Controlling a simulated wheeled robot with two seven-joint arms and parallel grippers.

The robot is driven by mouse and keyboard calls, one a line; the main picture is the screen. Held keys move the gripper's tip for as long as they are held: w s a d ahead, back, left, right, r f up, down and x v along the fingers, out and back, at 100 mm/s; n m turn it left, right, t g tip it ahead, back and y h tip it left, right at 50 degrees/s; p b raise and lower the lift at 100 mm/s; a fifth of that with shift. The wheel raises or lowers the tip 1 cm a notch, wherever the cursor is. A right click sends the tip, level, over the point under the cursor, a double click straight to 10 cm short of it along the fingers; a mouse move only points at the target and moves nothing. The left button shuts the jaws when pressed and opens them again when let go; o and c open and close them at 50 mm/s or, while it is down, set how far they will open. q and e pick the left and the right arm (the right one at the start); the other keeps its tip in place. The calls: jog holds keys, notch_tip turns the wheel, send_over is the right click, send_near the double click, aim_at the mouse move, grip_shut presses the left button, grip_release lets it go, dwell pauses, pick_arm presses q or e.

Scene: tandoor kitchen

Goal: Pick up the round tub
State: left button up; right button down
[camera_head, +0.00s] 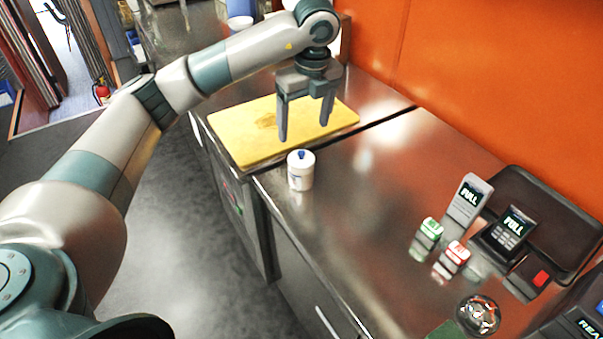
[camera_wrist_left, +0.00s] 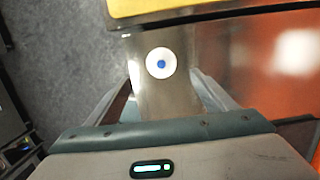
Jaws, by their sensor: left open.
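The round tub (camera_head: 300,171) is a small white cylinder with a blue spot on its top. It stands upright on the steel counter, just in front of the yellow cutting board. In the left wrist view the tub (camera_wrist_left: 161,64) is seen from above, its blue spot in the middle, in line with the space between my fingers. My left gripper (camera_head: 305,128) is open and empty, with its fingers pointing down above the board's front part, a little behind and above the tub. In the left wrist view my left gripper (camera_wrist_left: 163,85) shows a finger on each side. My right gripper is not in view.
The yellow cutting board (camera_head: 235,144) lies behind the tub. To the right on the counter stand a green-topped box (camera_head: 431,229), a red-topped box (camera_head: 457,254), devices reading FULL (camera_head: 468,200) and a dark tray (camera_head: 565,225). The counter around the tub is clear.

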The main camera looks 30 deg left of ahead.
aim_at(301, 153)
pick_arm(q)
jog(key=f+p, duration=0.1)
jog(key=f, duration=0.3)
jog(key=a+f+p, duration=0.1)
jog(key=f, duration=0.3)
jog(key=w+f+p, duration=0.1)
jog(key=f, duration=0.3)
jog(key=shift+a, duration=0.2)
jog(key=shift+f+p, duration=0.6)
jog(key=shift+p, duration=0.1)
notch_tip(301, 153, down, 3)
jog(key=shift+w+a+p, duration=0.15)
jog(key=shift+p, duration=0.6)
jog(key=shift+w+a+f, duration=0.1)
jog(key=shift+f, duration=0.35)
jog(key=c, duration=1.4)
